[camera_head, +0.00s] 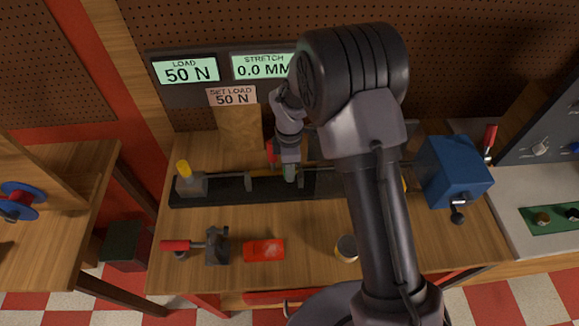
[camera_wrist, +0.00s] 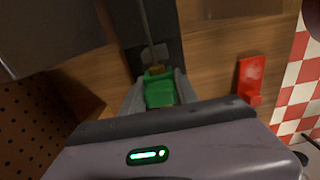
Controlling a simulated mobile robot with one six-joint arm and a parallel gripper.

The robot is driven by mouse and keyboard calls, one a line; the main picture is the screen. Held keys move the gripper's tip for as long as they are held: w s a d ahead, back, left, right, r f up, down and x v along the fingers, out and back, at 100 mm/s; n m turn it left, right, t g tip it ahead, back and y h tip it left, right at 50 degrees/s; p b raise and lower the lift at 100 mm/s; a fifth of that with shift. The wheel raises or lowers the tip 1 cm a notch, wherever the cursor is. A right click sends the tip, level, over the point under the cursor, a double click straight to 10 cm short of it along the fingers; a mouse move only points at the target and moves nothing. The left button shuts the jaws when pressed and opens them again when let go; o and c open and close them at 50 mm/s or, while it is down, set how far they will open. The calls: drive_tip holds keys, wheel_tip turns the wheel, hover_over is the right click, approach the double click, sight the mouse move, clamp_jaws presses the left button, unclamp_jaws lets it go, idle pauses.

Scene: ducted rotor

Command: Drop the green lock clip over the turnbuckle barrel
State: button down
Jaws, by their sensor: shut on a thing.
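My gripper (camera_head: 289,178) is over the black rail of the test rig, shut on the green lock clip (camera_wrist: 160,92). In the wrist view the clip sits between both fingers; in the head view only a little green shows at the fingertips. A brass-coloured piece, apparently the turnbuckle barrel (camera_head: 262,171), lies in the thin rod line just left of the gripper. In the wrist view the brass piece (camera_wrist: 157,70) shows right at the clip's far edge. I cannot tell whether the clip touches the barrel.
The black rail (camera_head: 215,190) has upright posts along it. A blue box (camera_head: 453,172) with a crank stands at its right end. A red-handled clamp (camera_head: 214,246), a red block (camera_head: 264,251) and a round canister (camera_head: 347,248) lie in front. Displays read 50 N and 0.0 MM.

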drive_tip(key=c, duration=0.9)
unclamp_jaws()
drive_tip(key=shift+o, duration=0.2)
wheel_tip(320, 180, up, 17)
drive_tip(key=p, duration=0.3)
drive_tip(key=shift+r+p, duration=0.2)
drive_tip(key=shift+p, duration=0.15)
